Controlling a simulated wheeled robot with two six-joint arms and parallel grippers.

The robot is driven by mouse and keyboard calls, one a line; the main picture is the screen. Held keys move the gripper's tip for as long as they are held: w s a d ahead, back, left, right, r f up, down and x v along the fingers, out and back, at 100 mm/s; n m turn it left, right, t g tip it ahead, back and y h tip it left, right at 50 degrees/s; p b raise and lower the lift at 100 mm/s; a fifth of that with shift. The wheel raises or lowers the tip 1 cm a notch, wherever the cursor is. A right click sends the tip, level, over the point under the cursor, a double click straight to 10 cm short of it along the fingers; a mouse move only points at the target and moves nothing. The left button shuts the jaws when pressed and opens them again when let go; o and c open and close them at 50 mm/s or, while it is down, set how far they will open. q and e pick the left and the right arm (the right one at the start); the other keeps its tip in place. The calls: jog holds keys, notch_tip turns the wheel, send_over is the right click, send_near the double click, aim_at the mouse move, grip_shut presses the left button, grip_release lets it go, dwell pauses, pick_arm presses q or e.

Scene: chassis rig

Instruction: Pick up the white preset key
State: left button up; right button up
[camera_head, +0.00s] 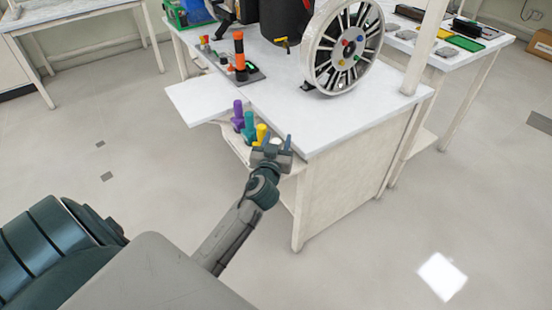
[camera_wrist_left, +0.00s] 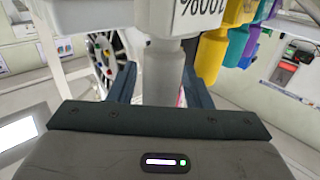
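The white preset key (camera_wrist_left: 172,75) hangs down large in the left wrist view, with a "100%" label on its upper part. In the head view only a small pale bit of it (camera_head: 275,141) shows at my gripper. My left gripper (camera_wrist_left: 160,88) has one finger on each side of the key's shaft. A gap shows by the left finger; the right finger is close to the shaft, and I cannot tell if it touches. In the head view my left gripper (camera_head: 272,148) is at the near end of the key row. My right gripper is not in view.
Yellow (camera_head: 262,133), teal (camera_head: 249,127) and purple (camera_head: 238,115) keys stand beside it on a low shelf of the white workbench (camera_head: 330,125). A spoked wheel (camera_head: 343,50) stands on the bench top. The floor at the front right is clear.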

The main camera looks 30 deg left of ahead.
pick_arm(q)
grip_shut()
jog(key=shift+r, duration=0.1)
